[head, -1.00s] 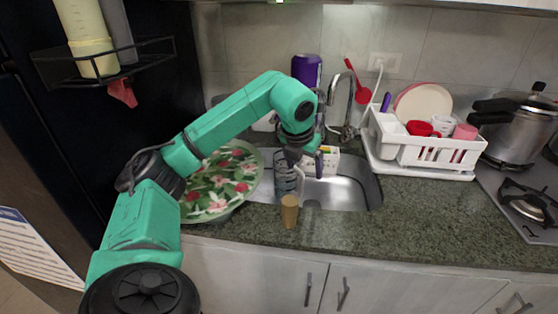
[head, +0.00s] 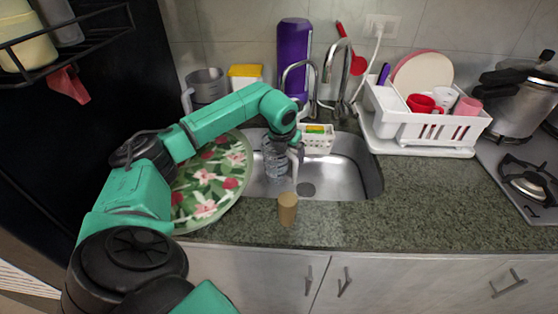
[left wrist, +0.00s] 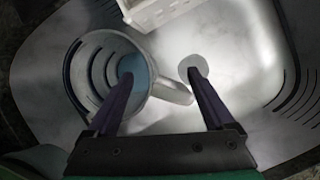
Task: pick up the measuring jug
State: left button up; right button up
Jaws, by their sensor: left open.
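The measuring jug (head: 275,160) is clear with dark marks and stands in the sink (head: 345,170). In the left wrist view the jug (left wrist: 82,72) shows from above, its round mouth open and its pale handle pointing right. My left gripper (head: 294,150) is over the jug's handle side. In the left wrist view this gripper (left wrist: 160,76) is open: one finger is over the jug's mouth, the other past the handle, with the handle between them. Whether the fingers touch the jug cannot be told. My right gripper is not in view.
A floral plate (head: 215,180) lies left of the jug. A brown cup (head: 287,208) stands on the counter in front. A white caddy (head: 318,143) is behind, near the faucet (head: 340,75). Another grey jug (head: 207,88) stands at the back left. A dish rack (head: 420,125) is right.

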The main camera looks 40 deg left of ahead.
pick_arm(q)
jog(key=shift+x, duration=1)
grip_shut()
jog(key=shift+r, duration=0.1)
dwell(0.5)
